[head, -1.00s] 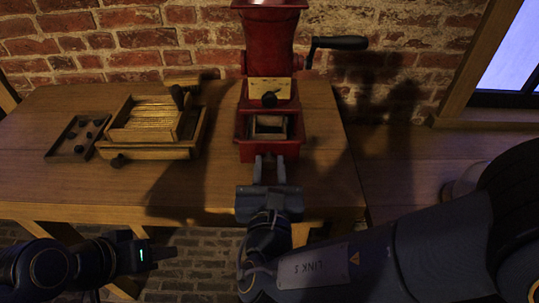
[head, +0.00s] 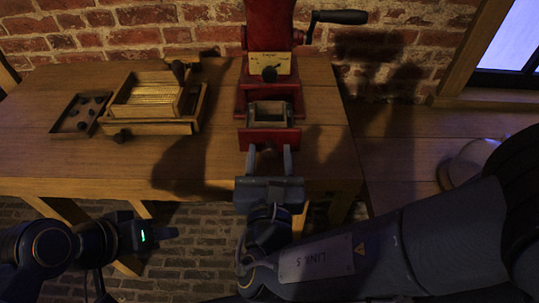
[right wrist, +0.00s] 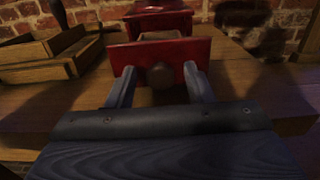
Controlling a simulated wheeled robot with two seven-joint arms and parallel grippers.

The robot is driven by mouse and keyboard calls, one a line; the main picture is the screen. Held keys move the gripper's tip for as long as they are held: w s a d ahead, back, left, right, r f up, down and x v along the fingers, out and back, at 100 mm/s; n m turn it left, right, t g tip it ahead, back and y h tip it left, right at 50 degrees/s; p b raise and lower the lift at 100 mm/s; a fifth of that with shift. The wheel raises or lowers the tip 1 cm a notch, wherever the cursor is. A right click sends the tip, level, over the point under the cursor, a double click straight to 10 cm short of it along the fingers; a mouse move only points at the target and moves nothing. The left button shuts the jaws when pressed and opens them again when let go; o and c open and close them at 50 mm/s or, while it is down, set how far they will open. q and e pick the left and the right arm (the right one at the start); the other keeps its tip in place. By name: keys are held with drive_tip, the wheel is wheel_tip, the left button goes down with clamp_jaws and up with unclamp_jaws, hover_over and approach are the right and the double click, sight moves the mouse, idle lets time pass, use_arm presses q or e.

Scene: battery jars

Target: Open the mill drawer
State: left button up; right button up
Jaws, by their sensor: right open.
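The red mill (head: 270,30) stands at the back of the wooden table. Its drawer (head: 268,138) is pulled out toward me, and its open-topped inside shows between the red front and the mill body. The drawer's dark round knob (right wrist: 160,76) shows in the right wrist view. My right gripper (head: 268,160) is open in front of the drawer. Its fingers (right wrist: 161,80) stand on either side of the knob, with gaps visible. My left gripper (head: 155,235) is low at the left, in front of the table and away from the mill; its jaw opening cannot be made out.
A wooden box with a ribbed top (head: 150,98) and a small tray of dark round pieces (head: 82,112) stand left on the table (head: 60,160). The mill's crank handle (head: 340,17) sticks out right. A brick wall (head: 130,30) stands behind. Table space right of the mill is clear.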

drive_tip(key=s, duration=0.7)
drive_tip(key=shift+s, duration=0.4)
